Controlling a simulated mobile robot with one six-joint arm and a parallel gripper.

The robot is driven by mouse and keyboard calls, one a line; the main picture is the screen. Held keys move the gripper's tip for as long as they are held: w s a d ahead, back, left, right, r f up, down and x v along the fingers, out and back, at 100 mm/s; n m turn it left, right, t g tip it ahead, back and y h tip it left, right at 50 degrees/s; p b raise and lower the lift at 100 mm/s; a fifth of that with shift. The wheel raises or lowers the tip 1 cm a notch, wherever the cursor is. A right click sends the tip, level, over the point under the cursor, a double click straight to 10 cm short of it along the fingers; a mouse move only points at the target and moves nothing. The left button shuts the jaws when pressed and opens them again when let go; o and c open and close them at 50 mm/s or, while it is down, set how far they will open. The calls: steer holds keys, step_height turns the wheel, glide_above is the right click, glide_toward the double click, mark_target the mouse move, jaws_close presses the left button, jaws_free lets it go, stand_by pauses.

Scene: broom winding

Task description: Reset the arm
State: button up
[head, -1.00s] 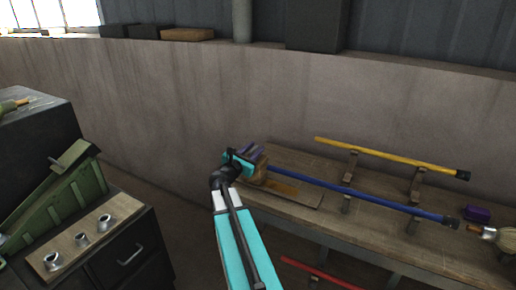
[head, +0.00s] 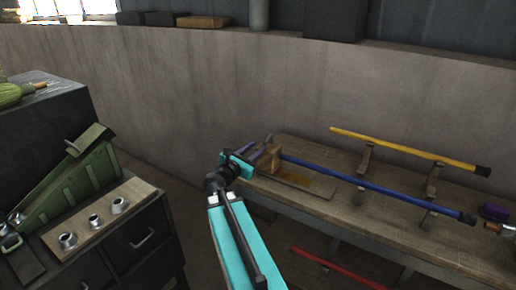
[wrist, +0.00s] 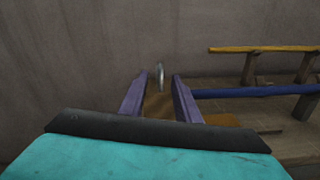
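My gripper (head: 256,152) is at the end of my teal arm, in front of the left end of the workbench. In the wrist view its two purple fingers (wrist: 158,82) stand apart with a gap between them, and nothing is clearly held. A brown wooden block (head: 269,159) at the left end of a blue pole (head: 370,187) sits just right of the gripper in the head view. In the wrist view a brown surface shows between and beyond the fingers, with a small shiny metal piece (wrist: 160,74) above it. Whether the fingers touch anything is unclear.
A red pole (head: 335,268) lies lower down. A dark cabinet (head: 135,245) with a green device (head: 75,185) and metal rings stands left. A wall rises behind.

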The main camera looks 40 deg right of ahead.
stand_by(0.4)
steer(key=w+a+f+n+t+y, duration=0.1)
steer(key=w+a+f, duration=0.1)
steer(key=a+f, duration=0.4)
steer(key=w+a+f+n+y, duration=0.1)
steer(key=a+f+n, duration=0.15)
steer(key=f, duration=0.65)
steer(key=s+a+f+m+g+y, duration=0.1)
steer(key=s+a+f+y, duration=0.2)
steer(key=f, duration=0.4)
steer(key=s+a+f+m+g, duration=0.1)
steer(key=s+a+f, duration=0.1)
steer(key=a+f, duration=0.4)
steer(key=s+a+f+m+g+y, duration=0.1)
steer(key=s+a+f+m+y, duration=0.15)
steer(key=f, duration=0.65)
steer(key=s+a+f+m+g+y, duration=0.5)
steer(key=s+a+f+m, duration=0.2)
steer(key=s+a+f, duration=0.85)
steer(key=s+a+f+m+g+y, duration=0.2)
steer(key=s+a+m+y, duration=0.3)
steer(key=s+a+m, duration=0.5)
steer(key=shift+s+f+m+g, duration=0.2)
steer(key=shift+m+g, duration=0.1)
steer(key=shift+g, duration=0.1)
